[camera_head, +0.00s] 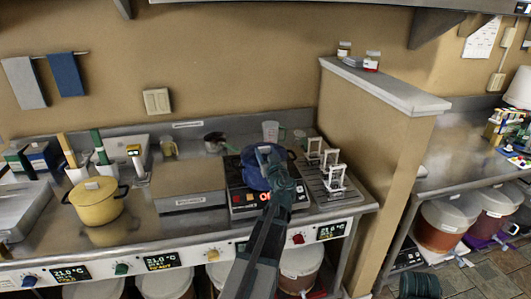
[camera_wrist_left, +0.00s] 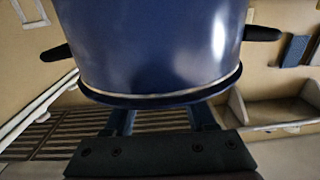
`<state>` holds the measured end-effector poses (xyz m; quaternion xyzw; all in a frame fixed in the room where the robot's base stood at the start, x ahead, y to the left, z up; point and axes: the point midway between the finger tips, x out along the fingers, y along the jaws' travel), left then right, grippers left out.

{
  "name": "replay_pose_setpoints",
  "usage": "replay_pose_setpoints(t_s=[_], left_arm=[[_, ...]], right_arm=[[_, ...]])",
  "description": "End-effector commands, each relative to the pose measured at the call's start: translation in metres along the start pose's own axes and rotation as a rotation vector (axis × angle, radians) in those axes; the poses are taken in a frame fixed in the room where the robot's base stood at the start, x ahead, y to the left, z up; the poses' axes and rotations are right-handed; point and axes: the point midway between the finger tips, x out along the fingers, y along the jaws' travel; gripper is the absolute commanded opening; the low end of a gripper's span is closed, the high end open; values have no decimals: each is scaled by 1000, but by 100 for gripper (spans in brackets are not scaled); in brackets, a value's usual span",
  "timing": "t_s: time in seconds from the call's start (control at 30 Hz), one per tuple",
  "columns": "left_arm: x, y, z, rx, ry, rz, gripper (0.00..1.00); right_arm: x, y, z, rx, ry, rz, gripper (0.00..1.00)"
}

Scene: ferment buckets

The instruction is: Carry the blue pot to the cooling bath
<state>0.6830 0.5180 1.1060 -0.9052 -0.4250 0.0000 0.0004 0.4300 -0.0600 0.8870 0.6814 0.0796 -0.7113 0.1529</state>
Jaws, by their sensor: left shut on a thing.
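The blue pot (camera_head: 250,168) is at the black cooktop (camera_head: 240,207) with a red display, right of the middle of the steel counter. My left gripper (camera_head: 268,157) is shut on the blue pot and hides part of it. In the left wrist view the pot (camera_wrist_left: 150,45) fills the top, with a dark handle at each side and a pale line near its lower edge. The gripper's fingers (camera_wrist_left: 163,118) reach to that edge. Whether the pot's base touches the cooktop is hidden. I cannot tell which thing is the cooling bath.
A rack (camera_head: 333,178) with white frames is just right. A partition wall (camera_head: 375,125) rises beyond it. A steel basin (camera_head: 22,212) is far left.

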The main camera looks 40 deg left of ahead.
Motion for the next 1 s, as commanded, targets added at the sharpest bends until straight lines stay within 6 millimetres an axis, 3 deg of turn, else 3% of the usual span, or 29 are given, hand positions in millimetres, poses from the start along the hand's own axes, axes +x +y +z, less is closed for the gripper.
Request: replay_pose_setpoints(t_s=[0.3, 0.63, 0.67, 0.83, 1.0], left_arm=[[-20, -1, 0, -1, -1, 2, 0], [-22, 0, 0, -2, -2, 2, 0], [-22, 0, 1, -2, -2, 2, 60], [-22, 0, 0, -2, -1, 2, 91], [-22, 0, 0, -1, -1, 1, 91]], right_arm=[[0, 0, 0, 0, 0, 0, 0], [0, 0, 0, 0, 0, 0, 0], [0, 0, 0, 0, 0, 0, 0], [0, 0, 0, 0, 0, 0, 0], [0, 0, 0, 0, 0, 0, 0]])
